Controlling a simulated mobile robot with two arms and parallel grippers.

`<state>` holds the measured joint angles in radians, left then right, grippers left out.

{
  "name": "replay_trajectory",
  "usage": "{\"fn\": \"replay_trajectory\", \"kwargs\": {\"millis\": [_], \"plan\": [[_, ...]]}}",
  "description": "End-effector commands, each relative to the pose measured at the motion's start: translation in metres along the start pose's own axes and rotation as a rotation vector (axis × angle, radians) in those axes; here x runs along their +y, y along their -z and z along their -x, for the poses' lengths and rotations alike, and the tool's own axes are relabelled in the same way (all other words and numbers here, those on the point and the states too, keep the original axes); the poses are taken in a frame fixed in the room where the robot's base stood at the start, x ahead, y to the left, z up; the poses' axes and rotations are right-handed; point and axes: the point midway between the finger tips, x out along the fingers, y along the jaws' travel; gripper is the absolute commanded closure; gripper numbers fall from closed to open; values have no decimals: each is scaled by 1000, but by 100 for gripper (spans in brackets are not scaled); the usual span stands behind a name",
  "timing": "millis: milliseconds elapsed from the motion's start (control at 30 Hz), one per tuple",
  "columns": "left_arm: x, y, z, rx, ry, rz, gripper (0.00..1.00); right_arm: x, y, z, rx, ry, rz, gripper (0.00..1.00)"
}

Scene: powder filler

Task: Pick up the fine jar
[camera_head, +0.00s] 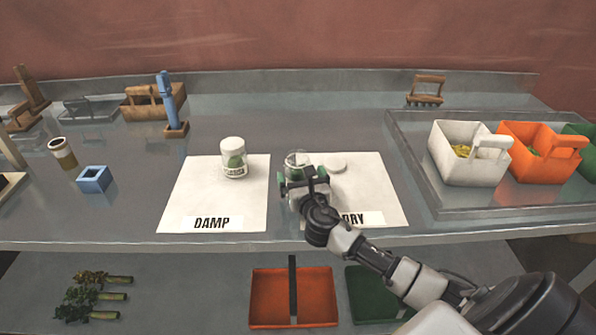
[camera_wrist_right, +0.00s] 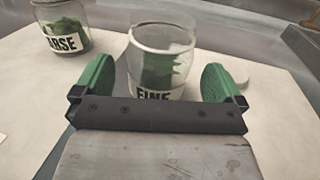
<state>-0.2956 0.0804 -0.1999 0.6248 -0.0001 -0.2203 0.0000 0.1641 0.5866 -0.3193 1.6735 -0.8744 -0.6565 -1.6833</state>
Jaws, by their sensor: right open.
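The fine jar (camera_wrist_right: 160,60) is clear glass with green content and a label reading "FINE", partly cut off by my gripper. It stands upright and uncapped, and in the head view the jar (camera_head: 297,158) is at the upper left edge of the DRY sheet (camera_head: 375,185). My right gripper (camera_head: 294,180) is open, its green fingers (camera_wrist_right: 160,85) on either side of the jar, apart from it as far as I can see. A white lid (camera_head: 336,165) lies to the jar's right on the sheet. My left gripper is out of view.
A white-capped coarse jar (camera_head: 234,158) stands on the DAMP sheet (camera_head: 190,195) to the left. A tray at the right holds a white bin (camera_head: 460,165) and an orange bin (camera_head: 530,165). A blue square holder (camera_head: 94,179) sits at the left.

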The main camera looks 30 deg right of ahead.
Motion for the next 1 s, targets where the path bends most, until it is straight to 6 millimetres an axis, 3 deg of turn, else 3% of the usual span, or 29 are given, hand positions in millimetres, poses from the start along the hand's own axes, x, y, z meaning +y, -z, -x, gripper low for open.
{"fn": "replay_trajectory", "kwargs": {"millis": [200, 500, 833, 1000], "plan": [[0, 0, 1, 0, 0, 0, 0, 0, 0, -30, 0, 1, -1, 0], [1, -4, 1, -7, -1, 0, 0, 0, 0, -34, 0, -1, -1, 0], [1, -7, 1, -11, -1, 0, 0, 0, 0, -34, 0, -1, -1, 51], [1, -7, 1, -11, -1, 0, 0, 0, -1, -34, -1, -1, -1, 51]]}}
